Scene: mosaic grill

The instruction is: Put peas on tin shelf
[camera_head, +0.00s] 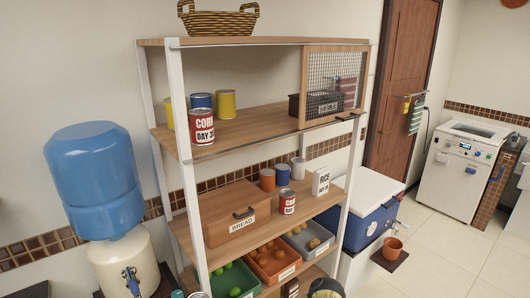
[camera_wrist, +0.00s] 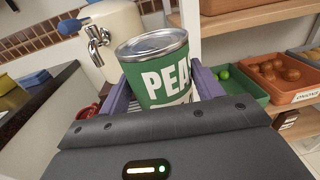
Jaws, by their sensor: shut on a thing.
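The green peas can (camera_wrist: 165,82) with a silver lid fills the middle of the wrist view, upright and slightly tilted. My gripper (camera_wrist: 164,90) is shut on it, with a purple finger on each side. The wooden shelf unit (camera_head: 270,118) stands in the middle of the head view. The middle shelf holds another corn can (camera_head: 287,202), a blue can (camera_head: 283,175), an orange can (camera_head: 267,180) and a white can (camera_head: 298,168).
A mesh door (camera_head: 333,85) covers the upper shelf's right part, with a dark crate behind it. A bread box (camera_head: 237,213) and rice box (camera_head: 321,181) stand on the middle shelf. Produce bins (camera_head: 275,264) are below. A water dispenser (camera_head: 95,180) stands left. The upper shelf's front middle is clear.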

